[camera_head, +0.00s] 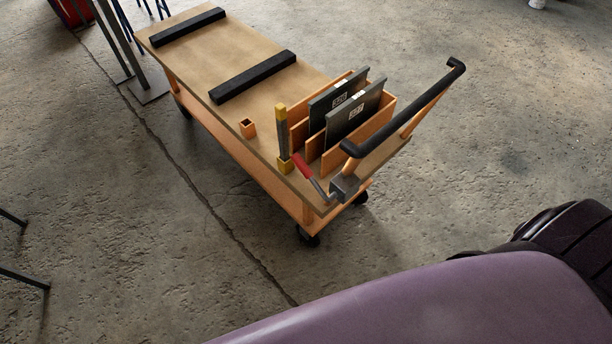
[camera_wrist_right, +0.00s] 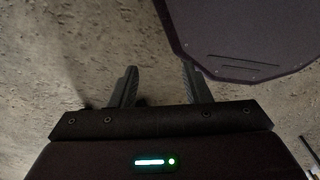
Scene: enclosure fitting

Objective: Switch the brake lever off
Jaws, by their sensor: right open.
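The brake lever (camera_head: 308,172) has a red grip and a grey metal arm. It sits at the near end of an orange cart (camera_head: 262,170), beside a grey block (camera_head: 344,187) below the black push handle. The red grip points up and to the left. My right gripper (camera_wrist_right: 157,72) shows in the right wrist view, open and empty over bare concrete floor. It is not seen in the head view, and the lever is not in the wrist view. My left gripper is not in view.
The cart top (camera_head: 222,57) carries black bars, a small orange square socket (camera_head: 247,127), a yellow-and-dark post (camera_head: 283,138) and dark panels (camera_head: 353,118) in a wooden rack. The black push handle (camera_head: 410,107) rises at the right. Concrete floor around the cart is mostly clear.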

